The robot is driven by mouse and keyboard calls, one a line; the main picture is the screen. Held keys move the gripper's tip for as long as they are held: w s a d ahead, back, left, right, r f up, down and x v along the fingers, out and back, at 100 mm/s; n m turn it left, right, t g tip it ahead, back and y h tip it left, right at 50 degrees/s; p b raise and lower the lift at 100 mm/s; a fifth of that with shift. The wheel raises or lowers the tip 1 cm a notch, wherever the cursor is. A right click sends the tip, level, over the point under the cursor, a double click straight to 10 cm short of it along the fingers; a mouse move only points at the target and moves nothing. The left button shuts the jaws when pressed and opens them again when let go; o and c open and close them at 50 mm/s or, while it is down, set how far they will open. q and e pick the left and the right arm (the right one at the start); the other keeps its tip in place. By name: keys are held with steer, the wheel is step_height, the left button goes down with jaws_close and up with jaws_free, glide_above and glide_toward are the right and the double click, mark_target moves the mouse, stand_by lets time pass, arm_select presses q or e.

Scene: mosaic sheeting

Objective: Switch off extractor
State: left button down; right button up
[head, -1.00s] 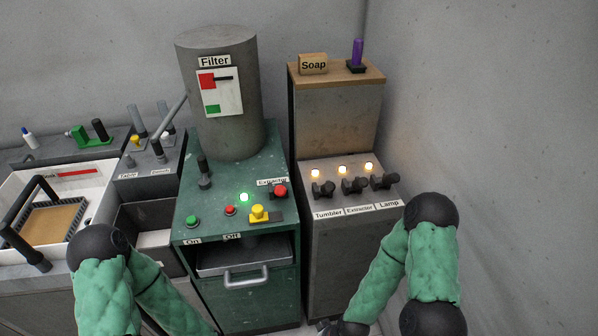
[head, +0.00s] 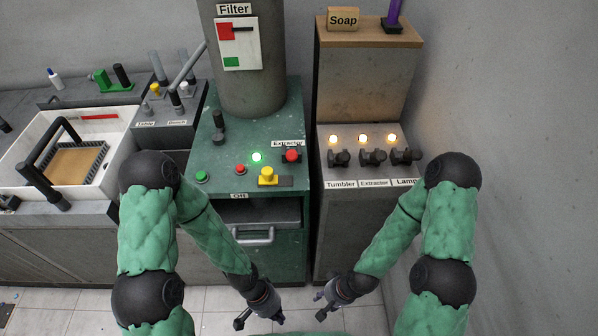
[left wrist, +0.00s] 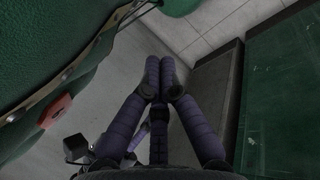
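The green machine (head: 225,150) stands in the middle of the head view. Its Extractor label (head: 287,143) sits above a red knob (head: 291,155) on a dark base.
Tumbler switch (head: 339,158) and Lamp switch (head: 405,157) flank the Extractor switch, with lit lamps. A yellow knob (head: 268,176) and drawer handle (head: 254,236) are on the green machine. The Filter cylinder (head: 245,85) rises behind; a sink (head: 36,132) is left. Floor in front looks clear.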

arm_select(q)
steer(key=s+a+r+m+y, duration=0.2)
steer(key=a+r+m+y, duration=0.15)
steer(key=m+y, duration=0.55)
steer(key=w+a+r+m+t+y, duration=0.2)
steer(key=w+r+m+t, duration=0.55)
steer(key=w+m, duration=0.35)
steer(key=w+d+r+m+t+h, duration=0.2)
steer(key=w+d+r+m+t, duration=0.1)
steer(key=d+r+t, duration=0.3)
steer(key=w+d+r+m+t+h+b, duration=0.1)
steer(key=w+d+r+m+t+h, duration=0.1)
steer(key=w+d+r+t, duration=0.3)
steer(key=d+r+m+t, duration=0.1)
steer(key=d+r+t, duration=0.1)
steer(key=d+r, duration=0.2)
step_height(320, 180, up, 3)
steer(key=shift+d+f+m, duration=0.1)
steer(key=shift+d+m, duration=0.25)
steer(key=shift+m, duration=0.05)
